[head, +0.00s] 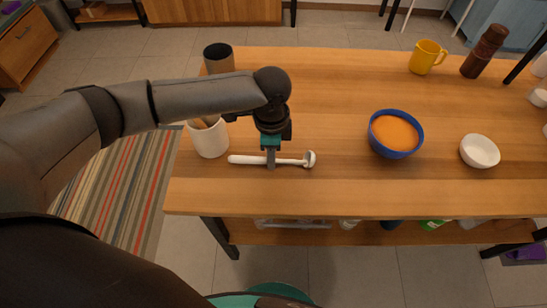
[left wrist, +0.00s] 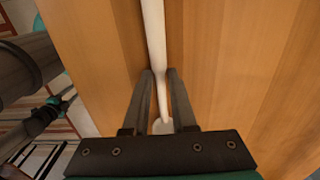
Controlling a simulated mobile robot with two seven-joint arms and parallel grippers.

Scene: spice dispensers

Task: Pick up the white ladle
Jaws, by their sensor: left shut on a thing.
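The white ladle (head: 250,159) lies across the left part of the wooden table in the head view, its handle end to the left and its small bowl to the right. My left gripper (head: 271,163) comes down over the ladle's middle and is shut on it. In the left wrist view the ladle (left wrist: 154,35) runs between the two fingers (left wrist: 160,90), with its bowl near the gripper's base. I cannot tell whether the ladle touches the table. My right gripper is not in view.
A white crock (head: 209,142) with wooden utensils stands left of the ladle, and a dark cup (head: 218,58) behind it. A blue bowl (head: 396,149) with orange contents, a white bowl (head: 480,151), a yellow mug (head: 425,58) and a brown mill (head: 484,52) stand to the right.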

